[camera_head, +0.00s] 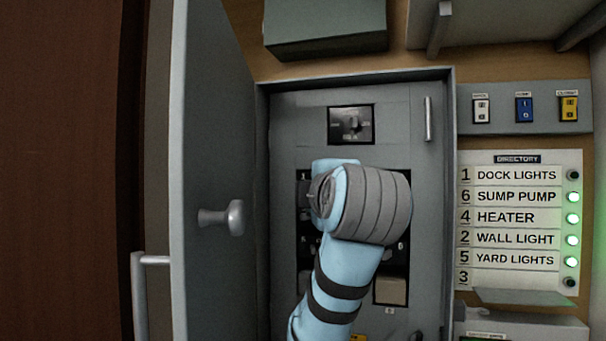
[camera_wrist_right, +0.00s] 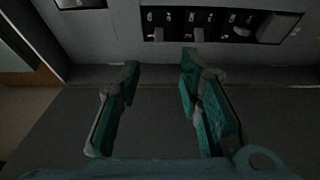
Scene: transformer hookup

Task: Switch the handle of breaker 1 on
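The breaker panel (camera_head: 304,258) is a black bank in the grey cabinet, mostly hidden behind my right arm in the head view. The number 1 label shows at its upper left corner; the breaker 1 handle is covered there. In the right wrist view the same bank (camera_wrist_right: 222,25) runs along the top, turned sideways. Its leftmost near handle (camera_wrist_right: 158,34) looks like breaker 1, but its label is too small to read. My right gripper (camera_wrist_right: 160,62) is open and empty, fingers apart just short of the bank. My left gripper is out of view.
The directory (camera_head: 516,220) lists breaker 1 as dock lights, with its lamp (camera_head: 572,175) dark; several other lamps glow green. The cabinet door (camera_head: 212,120) stands open at left. A main switch (camera_head: 351,125) sits above the bank. Three small switches (camera_head: 524,109) are at right.

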